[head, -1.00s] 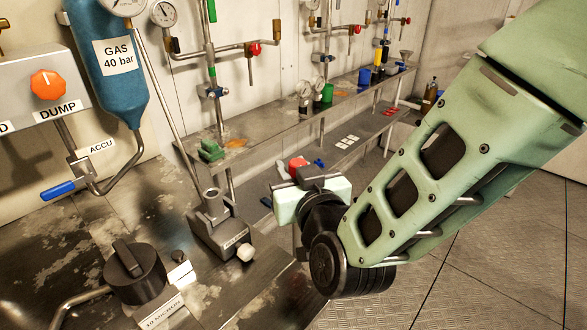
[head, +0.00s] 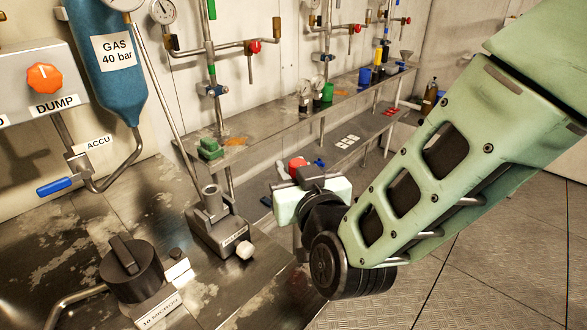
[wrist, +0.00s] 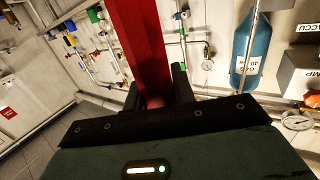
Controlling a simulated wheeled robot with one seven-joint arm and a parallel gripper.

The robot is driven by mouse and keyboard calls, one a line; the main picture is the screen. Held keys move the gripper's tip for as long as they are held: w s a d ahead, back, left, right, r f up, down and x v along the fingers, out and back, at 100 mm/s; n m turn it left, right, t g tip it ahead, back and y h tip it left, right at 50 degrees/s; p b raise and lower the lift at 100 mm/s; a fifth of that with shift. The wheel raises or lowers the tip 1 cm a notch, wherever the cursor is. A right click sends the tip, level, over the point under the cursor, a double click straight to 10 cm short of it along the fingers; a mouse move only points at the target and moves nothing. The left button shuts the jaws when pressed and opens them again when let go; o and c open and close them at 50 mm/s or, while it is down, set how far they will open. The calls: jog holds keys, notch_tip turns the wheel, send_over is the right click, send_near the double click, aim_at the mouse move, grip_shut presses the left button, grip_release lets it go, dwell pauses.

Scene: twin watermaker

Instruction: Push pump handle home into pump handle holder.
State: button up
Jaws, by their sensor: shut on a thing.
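My gripper (wrist: 157,85) is shut on a red bar, the pump handle (wrist: 138,40). The bar runs up and away between the two dark fingers in the wrist view. In the head view my gripper (head: 305,184) is over the right side of the bench, with a small red patch (head: 298,163) just above its fingers. I cannot tell whether that patch is the handle's end. A grey block with an upright round socket (head: 213,203), which may be the pump handle holder, stands left of my gripper. My gripper is apart from it. The socket's opening shows no handle in it.
A black rotary knob (head: 132,268) stands on the metal bench at front left. A blue gas bottle (head: 105,65) and a blue lever (head: 55,187) are on the left. A shelf (head: 290,108) with gauges and cups runs behind. Open floor lies right.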

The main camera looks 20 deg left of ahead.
notch_tip(320, 180, down, 6)
jog(key=b, duration=0.5)
jog(key=shift+b, duration=0.3)
dwell(1.5)
jog(key=o, duration=0.9)
jog(key=shift+f, duration=0.1)
jog(key=shift+s, duration=0.1)
jog(key=shift+p+v, duration=7.4)
jog(key=shift+v, duration=1.2)
